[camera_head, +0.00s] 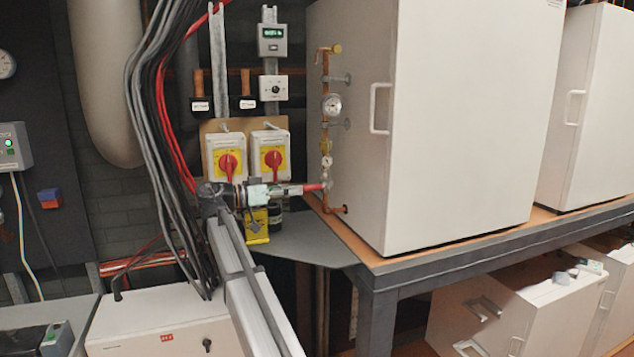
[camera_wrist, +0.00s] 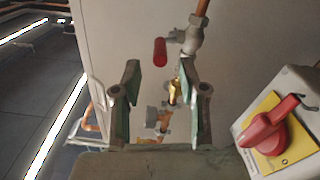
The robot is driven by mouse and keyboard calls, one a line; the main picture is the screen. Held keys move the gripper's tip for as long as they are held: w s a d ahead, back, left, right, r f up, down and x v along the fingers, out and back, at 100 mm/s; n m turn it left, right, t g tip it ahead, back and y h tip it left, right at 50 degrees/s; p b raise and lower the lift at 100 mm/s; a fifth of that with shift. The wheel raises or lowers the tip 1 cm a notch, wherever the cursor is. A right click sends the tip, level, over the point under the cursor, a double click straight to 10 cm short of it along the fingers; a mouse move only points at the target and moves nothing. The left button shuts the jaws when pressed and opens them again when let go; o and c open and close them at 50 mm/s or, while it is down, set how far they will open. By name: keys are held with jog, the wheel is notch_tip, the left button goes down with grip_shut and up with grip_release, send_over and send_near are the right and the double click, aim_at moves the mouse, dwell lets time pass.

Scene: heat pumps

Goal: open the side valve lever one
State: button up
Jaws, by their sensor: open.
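The side valve lever has a red handle (camera_wrist: 160,52) and sits on a metal valve body (camera_wrist: 194,38) on a copper pipe beside a white cabinet. In the head view, the red handle (camera_head: 313,187) lies at the tip of my gripper (camera_head: 297,190), low on the copper pipe. In the wrist view, my gripper (camera_wrist: 160,78) is open, with its two fingers apart. The handle shows just beyond the fingertips, lined up with the gap between them. I cannot tell whether a finger touches it. Nothing is held.
Red rotary switches on yellow plates (camera_head: 228,165) are mounted left of the pipe; one (camera_wrist: 270,132) is close at the right in the wrist view. A brass fitting (camera_wrist: 174,92) shows between the fingers. A pressure gauge (camera_head: 332,105) is higher on the pipe. The white cabinet (camera_head: 465,120) blocks the right.

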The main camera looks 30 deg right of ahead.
aim_at(312, 186)
jog(key=d, duration=0.2)
jog(key=d+p, duration=0.1)
jog(key=d, duration=0.1)
jog(key=d+p, duration=0.1)
jog(key=d, duration=0.1)
jog(key=shift+s+r, duration=0.15)
jog(key=shift+s, duration=0.15)
jog(key=shift+d, duration=0.8)
grip_shut()
